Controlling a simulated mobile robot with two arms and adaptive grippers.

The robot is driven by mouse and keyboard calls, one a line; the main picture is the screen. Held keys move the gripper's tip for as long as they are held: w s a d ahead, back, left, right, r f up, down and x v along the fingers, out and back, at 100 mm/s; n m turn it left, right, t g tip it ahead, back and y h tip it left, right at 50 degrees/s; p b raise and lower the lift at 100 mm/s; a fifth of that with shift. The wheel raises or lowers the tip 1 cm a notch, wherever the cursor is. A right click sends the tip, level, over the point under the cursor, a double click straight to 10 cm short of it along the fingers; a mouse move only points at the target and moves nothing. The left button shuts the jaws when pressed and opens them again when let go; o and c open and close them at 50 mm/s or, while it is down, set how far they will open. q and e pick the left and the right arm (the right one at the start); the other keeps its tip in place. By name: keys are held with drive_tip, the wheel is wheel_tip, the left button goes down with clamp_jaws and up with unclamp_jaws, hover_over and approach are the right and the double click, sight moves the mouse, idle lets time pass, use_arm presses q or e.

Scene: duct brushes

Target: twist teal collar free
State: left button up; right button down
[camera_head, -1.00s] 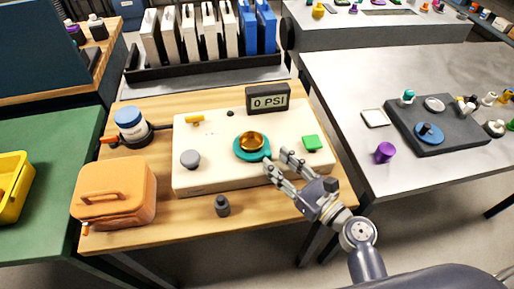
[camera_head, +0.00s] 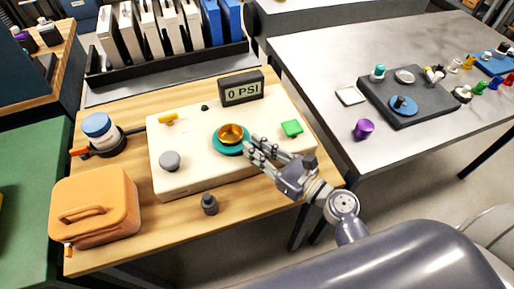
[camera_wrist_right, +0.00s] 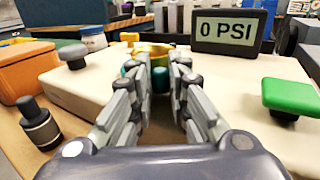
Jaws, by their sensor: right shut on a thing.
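The teal collar (camera_head: 219,147) is a flat ring around a gold cup-like fitting (camera_head: 231,132) on top of a cream panel box (camera_head: 187,179). My right gripper (camera_head: 253,147) reaches in from the right and is shut on the near-right part of the collar. In the right wrist view, a teal piece (camera_wrist_right: 160,79) shows between the fingertips (camera_wrist_right: 160,73), with the gold rim behind it. The fingers hide part of the collar. My left gripper is in neither view.
The box carries a grey knob (camera_head: 169,160), a green knob (camera_head: 291,128), a yellow handle (camera_head: 168,118) and a "0 PSI" display (camera_head: 241,87). An orange case (camera_head: 96,207) and a dark grey fitting (camera_head: 209,204) stand on the wooden table (camera_head: 158,233).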

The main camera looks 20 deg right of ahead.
sight(243, 135)
drive_tip(key=shift+w+d+f+n+g+y+b, duration=0.1)
drive_tip(key=shift+w+d+n+g+y+b, duration=0.15)
drive_tip(key=shift+n+g+y, duration=0.3)
drive_tip(key=shift+w+d+n+g+y+b, duration=0.1)
drive_tip(key=shift+w+d+n+g+y, duration=0.2)
drive_tip(key=shift+y, duration=0.35)
drive_tip(key=shift+w+d+n+g+y+b, duration=0.25)
drive_tip(key=shift+w+n+g+y+b, duration=0.1)
drive_tip(key=shift+n+g+y, duration=0.4)
drive_tip(key=shift+w+d+n+g+y+b, duration=0.25)
drive_tip(key=shift+w+n+g+y, duration=0.05)
drive_tip(key=shift+n+g+y, duration=0.35)
drive_tip(key=c, duration=1.5)
unclamp_jaws()
drive_tip(key=shift+c, duration=0.2)
drive_tip(key=shift+a, duration=0.1)
